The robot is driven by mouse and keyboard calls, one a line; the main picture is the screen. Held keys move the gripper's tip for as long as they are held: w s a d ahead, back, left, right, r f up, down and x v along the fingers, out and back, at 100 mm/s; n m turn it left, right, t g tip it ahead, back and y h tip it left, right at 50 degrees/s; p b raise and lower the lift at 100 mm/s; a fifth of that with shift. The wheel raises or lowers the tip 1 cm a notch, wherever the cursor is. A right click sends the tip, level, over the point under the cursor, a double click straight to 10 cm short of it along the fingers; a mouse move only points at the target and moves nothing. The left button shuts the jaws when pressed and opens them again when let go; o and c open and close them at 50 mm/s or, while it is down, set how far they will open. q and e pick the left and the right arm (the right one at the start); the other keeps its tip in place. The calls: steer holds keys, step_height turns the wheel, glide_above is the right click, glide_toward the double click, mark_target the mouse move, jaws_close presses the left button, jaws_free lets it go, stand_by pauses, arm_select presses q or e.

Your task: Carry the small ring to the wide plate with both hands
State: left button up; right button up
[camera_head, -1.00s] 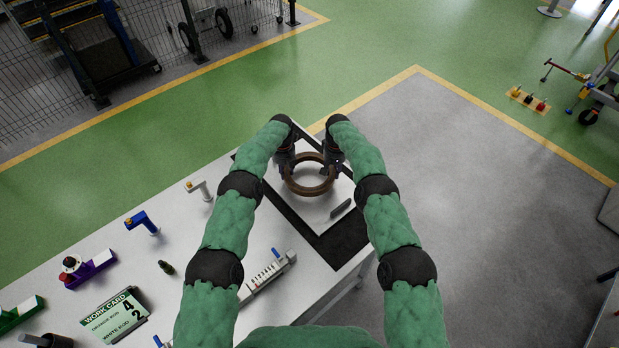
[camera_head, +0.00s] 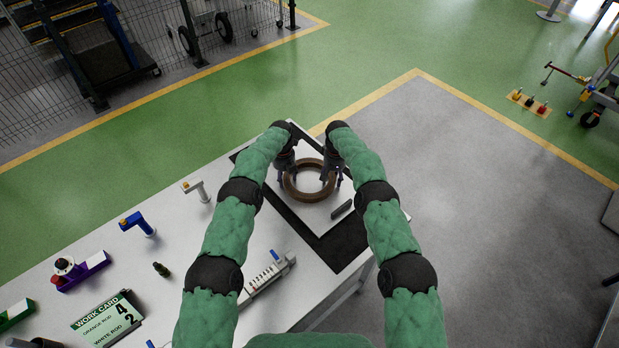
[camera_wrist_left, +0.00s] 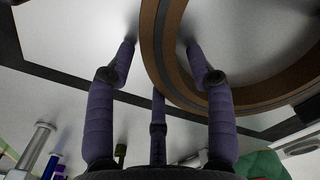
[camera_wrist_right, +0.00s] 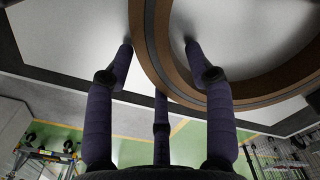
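The small ring (camera_head: 310,196), brown with a dark band, appears to lie flat on the wide white plate (camera_head: 318,219) at the far end of the table. My left gripper (camera_head: 288,181) is at the ring's left side and my right gripper (camera_head: 331,180) at its right side. In the left wrist view the fingers (camera_wrist_left: 160,48) straddle the ring's wall (camera_wrist_left: 158,70), with gaps showing on both sides. The right wrist view shows the same, with fingers (camera_wrist_right: 158,48) apart around the ring's wall (camera_wrist_right: 150,70). Both grippers look open. The ring's underside is hidden.
A dark mat (camera_head: 343,243) borders the plate. A small dark block (camera_head: 342,208) stands on the plate's right part. A grey-white gauge-like tool (camera_head: 266,277), a blue-handled item (camera_head: 135,222), a purple holder (camera_head: 85,271) and a work card (camera_head: 106,318) occupy the table's nearer left part.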

arm_select(q)
steer(key=shift+r, duration=0.1)
arm_select(e)
steer(key=shift+r, duration=0.55)
arm_select(q)
step_height(320, 180, up, 12)
arm_select(e)
step_height(320, 180, up, 11)
stand_by(0.5)
arm_select(q)
steer(key=shift+d+f, duration=0.1)
steer(key=shift+f, duration=0.1)
arm_select(e)
steer(key=shift+f, duration=0.15)
